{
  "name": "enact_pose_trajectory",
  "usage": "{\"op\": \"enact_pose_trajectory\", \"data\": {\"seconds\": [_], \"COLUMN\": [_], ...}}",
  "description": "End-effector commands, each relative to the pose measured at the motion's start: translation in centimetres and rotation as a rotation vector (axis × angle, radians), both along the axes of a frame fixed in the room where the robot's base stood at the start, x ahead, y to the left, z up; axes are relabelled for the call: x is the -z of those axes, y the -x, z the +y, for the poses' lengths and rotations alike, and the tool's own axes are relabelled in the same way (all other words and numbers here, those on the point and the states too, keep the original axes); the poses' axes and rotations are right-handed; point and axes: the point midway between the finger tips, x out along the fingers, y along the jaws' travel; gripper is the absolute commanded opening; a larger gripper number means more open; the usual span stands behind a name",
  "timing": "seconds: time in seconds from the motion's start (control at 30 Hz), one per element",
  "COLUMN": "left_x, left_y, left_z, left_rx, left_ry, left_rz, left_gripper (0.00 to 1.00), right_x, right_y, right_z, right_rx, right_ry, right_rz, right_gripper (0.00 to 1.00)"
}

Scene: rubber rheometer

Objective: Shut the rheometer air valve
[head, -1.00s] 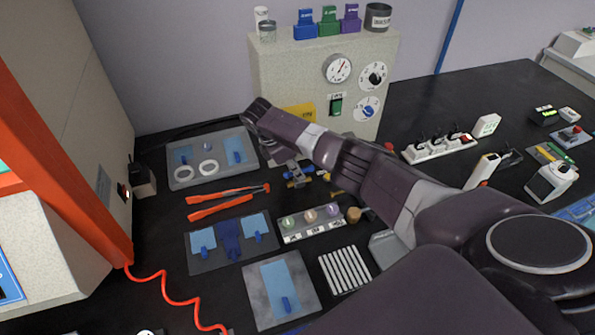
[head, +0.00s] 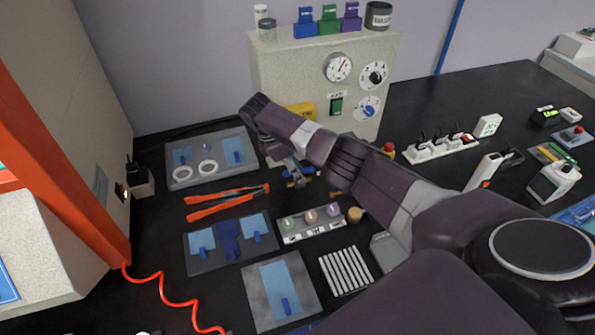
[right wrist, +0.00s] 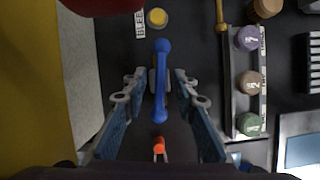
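The blue valve handle (right wrist: 161,80) lies lengthwise in the middle of the right wrist view, a bar with rounded ends. My right gripper (right wrist: 160,92) is open, with one finger on each side of the handle. Dark gaps show between the fingers and the bar, so it is not gripped. In the head view my right gripper (head: 293,174) points down beside the control box, and only bits of blue handle (head: 301,183) show under it. My forearm hides part of the box front. My left gripper is not in view.
The grey control box (head: 283,80) with dials stands behind. In the right wrist view, a red shape (right wrist: 100,5), a yellow button (right wrist: 157,17) and an orange-tipped part (right wrist: 159,146) are close. A rack of coloured knobs (head: 312,222) and orange tongs (head: 225,200) lie nearby.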

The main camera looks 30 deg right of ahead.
Motion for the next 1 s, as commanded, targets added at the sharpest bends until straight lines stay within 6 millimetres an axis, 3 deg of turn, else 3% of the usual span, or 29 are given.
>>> {"op": "enact_pose_trajectory", "data": {"seconds": [0.27, 0.7, 1.0], "left_x": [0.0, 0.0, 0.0], "left_y": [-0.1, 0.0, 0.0], "left_z": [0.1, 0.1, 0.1], "left_rx": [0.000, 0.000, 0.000], "left_ry": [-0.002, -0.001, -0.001], "left_rz": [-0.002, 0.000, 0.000], "left_gripper": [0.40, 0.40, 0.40], "right_x": [-1.2, -9.3, -11.1], "right_y": [-0.3, -1.5, -1.7], "right_z": [0.5, 3.6, 4.3], "right_rx": [-0.002, -0.001, 0.000], "right_ry": [-0.002, -0.001, 0.000], "right_rz": [-0.003, -0.002, 0.000], "right_gripper": [0.26, 0.26, 0.26]}}
